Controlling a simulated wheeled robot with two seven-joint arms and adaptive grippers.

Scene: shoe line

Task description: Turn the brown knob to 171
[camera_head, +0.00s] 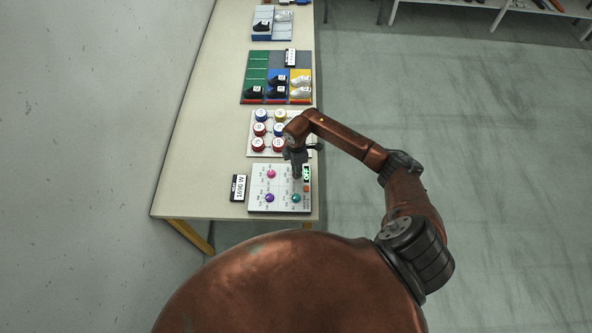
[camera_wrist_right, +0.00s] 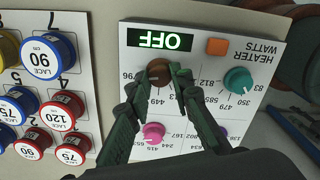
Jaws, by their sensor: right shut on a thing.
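The brown knob (camera_wrist_right: 158,71) sits on the white heater panel (camera_wrist_right: 196,148), below the display in the right wrist view. My right gripper (camera_wrist_right: 160,82) is shut on it, with a finger on either side. In the head view my right gripper (camera_head: 297,166) hides the brown knob. Numbers ring the knob, partly covered by the fingers; I cannot read its pointer. The display (camera_wrist_right: 160,40) reads OFF in green; it also shows in the head view (camera_head: 307,174). My left gripper is not in view.
The panel also has a teal knob (camera_wrist_right: 238,80), a pink knob (camera_wrist_right: 153,132), a purple knob (camera_head: 269,198) and an orange button (camera_wrist_right: 217,46). A card reading 1690 W (camera_head: 238,188) lies left of the panel. Several lace jars (camera_wrist_right: 62,114) stand beside it.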

